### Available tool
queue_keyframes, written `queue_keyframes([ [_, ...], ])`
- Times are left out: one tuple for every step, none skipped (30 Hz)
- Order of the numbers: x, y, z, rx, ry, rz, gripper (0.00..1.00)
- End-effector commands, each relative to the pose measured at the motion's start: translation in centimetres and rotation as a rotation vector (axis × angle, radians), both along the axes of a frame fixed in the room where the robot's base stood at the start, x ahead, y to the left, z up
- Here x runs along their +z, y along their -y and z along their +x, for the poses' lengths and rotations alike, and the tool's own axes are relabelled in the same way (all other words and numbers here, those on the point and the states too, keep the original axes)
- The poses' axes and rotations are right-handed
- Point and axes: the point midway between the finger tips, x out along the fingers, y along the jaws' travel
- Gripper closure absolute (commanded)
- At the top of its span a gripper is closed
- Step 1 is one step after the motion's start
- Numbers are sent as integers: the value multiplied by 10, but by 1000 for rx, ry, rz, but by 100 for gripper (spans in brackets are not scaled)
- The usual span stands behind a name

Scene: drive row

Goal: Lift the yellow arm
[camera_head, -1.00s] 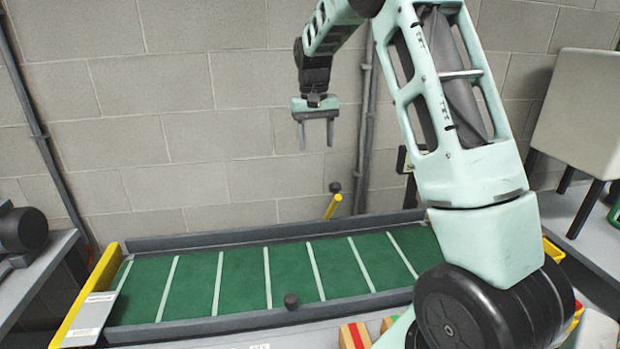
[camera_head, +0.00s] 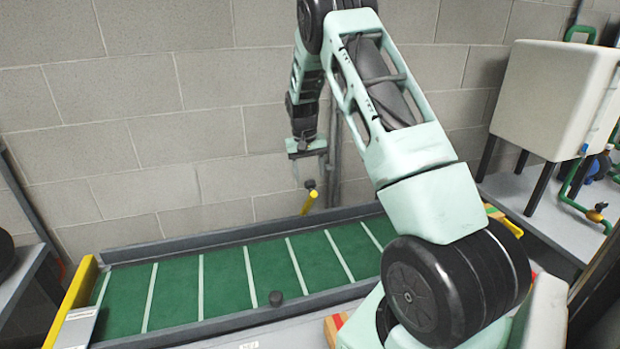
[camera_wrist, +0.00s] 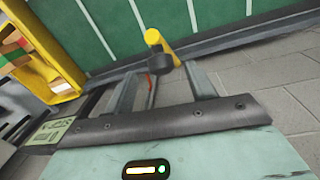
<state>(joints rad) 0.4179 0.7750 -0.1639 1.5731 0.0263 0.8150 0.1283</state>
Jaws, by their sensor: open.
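The yellow arm (camera_head: 309,203) is a short tilted yellow lever with a dark knob (camera_head: 309,184), rising behind the back rail of the green conveyor. In the wrist view the yellow arm (camera_wrist: 153,37) shows beyond the fingertips, with its dark knob (camera_wrist: 164,67) toward the camera, between the fingers in the picture. My gripper (camera_head: 310,182) is open, fingers pointing down, just above or beside the knob. In the wrist view my gripper (camera_wrist: 160,80) has its two fingers apart. I cannot tell whether either finger touches the knob.
The green conveyor belt (camera_head: 222,285) with white stripes runs along the wall, with a yellow end plate (camera_head: 78,295) at left. A white tank (camera_head: 550,95) on dark legs stands at right. The block wall is close behind the lever.

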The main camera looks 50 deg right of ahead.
Motion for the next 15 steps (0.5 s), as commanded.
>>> queue_keyframes([
  [-8,0,-2,0,-4,2,44],
  [-12,0,-2,0,-3,3,44],
  [-18,1,-2,0,-2,2,44],
  [-22,1,-2,0,-3,1,44],
  [-25,2,-2,0,-2,1,44],
  [-29,2,-2,0,-1,1,44],
  [-32,2,-2,0,-2,1,44],
  [-34,2,-2,0,-2,1,44],
  [-36,2,-3,0,-1,1,44],
  [-37,3,-2,0,0,0,44],
  [-38,3,-2,0,0,0,44],
  [-39,3,-2,0,1,-1,44],
  [-39,3,-2,0,1,0,44],
  [-40,3,-2,0,1,0,44],
  [-40,3,-2,0,1,0,44],
])
